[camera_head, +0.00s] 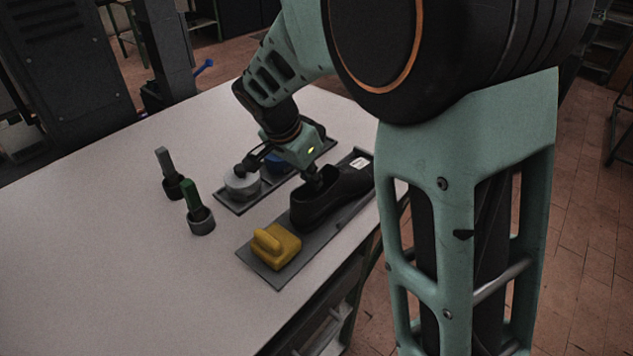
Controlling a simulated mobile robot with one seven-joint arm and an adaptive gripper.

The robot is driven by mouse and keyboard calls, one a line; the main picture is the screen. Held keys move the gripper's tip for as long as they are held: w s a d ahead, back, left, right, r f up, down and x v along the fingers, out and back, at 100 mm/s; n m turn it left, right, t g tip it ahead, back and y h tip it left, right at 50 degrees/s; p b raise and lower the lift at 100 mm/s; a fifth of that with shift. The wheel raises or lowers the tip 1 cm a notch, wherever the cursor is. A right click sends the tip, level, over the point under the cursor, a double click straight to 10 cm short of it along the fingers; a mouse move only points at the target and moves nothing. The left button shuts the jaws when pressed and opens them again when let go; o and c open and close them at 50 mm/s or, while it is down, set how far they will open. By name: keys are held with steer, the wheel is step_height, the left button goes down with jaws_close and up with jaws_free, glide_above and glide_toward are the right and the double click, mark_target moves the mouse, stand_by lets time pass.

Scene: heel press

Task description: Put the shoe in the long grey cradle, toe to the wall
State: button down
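A black shoe (325,197) lies on a long grey tray (322,242). Its opening faces up near its left end, and its right end is partly hidden by my arm. My gripper (280,174) is above the trays with its fingers spread wide. One finger is by the shoe's opening, and the other is near a pale round can. I cannot tell if either finger touches. No separate cradle or wall is clearly seen; the tray under the shoe is the longest grey holder in view.
A yellow block with a handle (275,246) sits on the tray's front left end. A second grey tray (239,208) behind holds the pale can (242,184) and a blue item (275,157). The table's left is clear.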

steer(key=shift+f, duration=0.15)
steer(key=shift+f, duration=0.15)
steer(key=c, duration=2.2)
jaws_free()
steer(key=shift+o, duration=0.2)
steer(key=v, duration=1.2)
